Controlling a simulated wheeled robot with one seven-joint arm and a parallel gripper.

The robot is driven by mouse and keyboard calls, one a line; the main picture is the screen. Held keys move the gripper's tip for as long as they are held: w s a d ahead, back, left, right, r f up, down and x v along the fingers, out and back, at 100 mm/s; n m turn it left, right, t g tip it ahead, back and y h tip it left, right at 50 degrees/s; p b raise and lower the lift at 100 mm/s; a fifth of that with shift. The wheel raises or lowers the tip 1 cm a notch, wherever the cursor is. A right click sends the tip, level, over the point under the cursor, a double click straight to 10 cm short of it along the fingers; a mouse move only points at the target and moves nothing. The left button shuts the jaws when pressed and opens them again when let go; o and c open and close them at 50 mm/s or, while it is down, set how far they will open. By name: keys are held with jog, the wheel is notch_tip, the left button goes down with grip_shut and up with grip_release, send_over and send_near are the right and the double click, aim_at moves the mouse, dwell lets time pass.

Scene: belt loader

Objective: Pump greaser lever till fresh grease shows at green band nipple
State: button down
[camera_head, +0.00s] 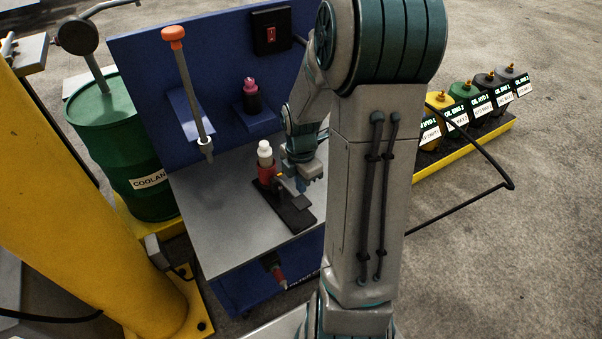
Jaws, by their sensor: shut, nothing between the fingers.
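A grey rod with an orange end (190,85) leans in a blue bracket on the blue cart's back panel; it looks like a lever. A red-and-white bottle-like part (265,165) stands on a dark plate (293,216) on the grey cart top. My gripper (303,186) points down just right of this part, over the plate; it is shut and empty. I cannot tell whether it touches anything. I cannot make out a green band nipple or any fresh grease.
A dark bottle with a pink cap (251,95) sits on a panel shelf. A green coolant drum (122,150) and a yellow post (75,190) stand left. Several labelled containers (463,91) sit in a yellow-edged tray at right. The cart top (215,235) is clear at its front left.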

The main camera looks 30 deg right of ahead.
aim_at(305, 207)
notch_tip(305, 207, down, 5)
jog(key=shift+r+b, duration=0.1)
jog(key=shift+b, duration=0.55)
jog(key=f, duration=0.2)
jog(key=s+f, duration=0.1)
jog(key=f, duration=0.2)
jog(key=shift+s+f+b, duration=0.2)
jog(key=shift+f+b, duration=0.15)
jog(key=shift+b, duration=0.05)
jog(key=shift+s+f, duration=0.1)
jog(key=shift+s, duration=0.1)
jog(key=shift+r+p, duration=0.5)
jog(key=shift+p, duration=0.1)
jog(key=s+r+p, duration=0.4)
jog(key=r+p, duration=0.3)
jog(key=r, duration=0.5)
jog(key=shift+d+r, duration=0.35)
jog(key=shift+d, duration=0.05)
